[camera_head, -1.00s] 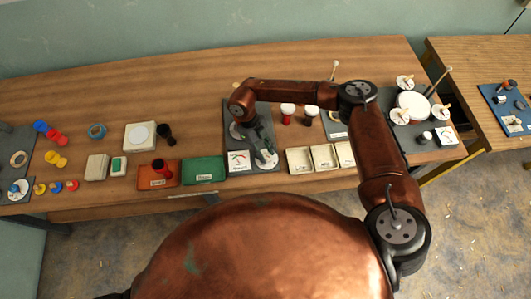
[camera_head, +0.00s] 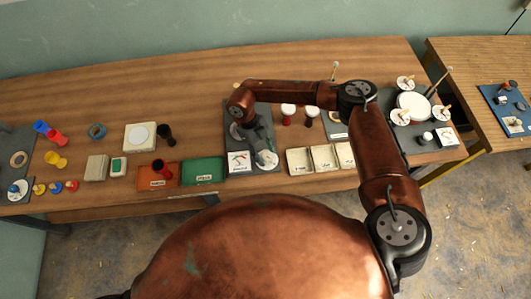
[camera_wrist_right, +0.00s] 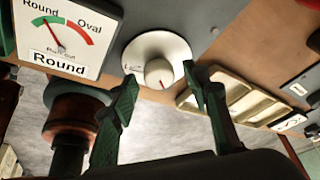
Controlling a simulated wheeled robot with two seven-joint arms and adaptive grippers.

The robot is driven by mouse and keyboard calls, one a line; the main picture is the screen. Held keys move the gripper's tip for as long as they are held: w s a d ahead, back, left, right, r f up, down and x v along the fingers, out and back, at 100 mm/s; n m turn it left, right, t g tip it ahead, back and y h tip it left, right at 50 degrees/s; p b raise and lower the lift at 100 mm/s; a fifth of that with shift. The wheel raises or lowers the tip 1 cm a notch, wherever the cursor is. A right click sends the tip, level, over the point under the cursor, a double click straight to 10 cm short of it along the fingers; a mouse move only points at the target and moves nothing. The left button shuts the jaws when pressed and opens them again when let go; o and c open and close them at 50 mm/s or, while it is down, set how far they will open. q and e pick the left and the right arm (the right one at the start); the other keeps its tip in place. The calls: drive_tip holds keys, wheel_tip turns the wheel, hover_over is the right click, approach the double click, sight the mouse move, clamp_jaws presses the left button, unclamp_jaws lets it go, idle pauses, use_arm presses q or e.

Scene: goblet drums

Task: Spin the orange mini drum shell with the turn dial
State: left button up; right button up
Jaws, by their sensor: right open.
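The turn dial is a white disc with a pale knob and a red mark (camera_wrist_right: 160,72); in the head view it shows at the front of a dark station board (camera_head: 267,160). My right gripper (camera_wrist_right: 159,74) is open, its two dark green fingers apart on either side of the knob. I cannot tell whether they touch it. In the head view this gripper (camera_head: 258,139) hangs over the station. I cannot make out the orange mini drum shell; my right arm covers part of the station. My left gripper is not in view.
Cream trays (camera_head: 322,157) stand to the right, green (camera_head: 203,171) and orange (camera_head: 152,180) trays to the left. Loose goblet shells, including a yellow one (camera_head: 55,159), lie further left.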

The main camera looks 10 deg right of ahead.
drive_tip(key=v, duration=1.2)
idle(0.4)
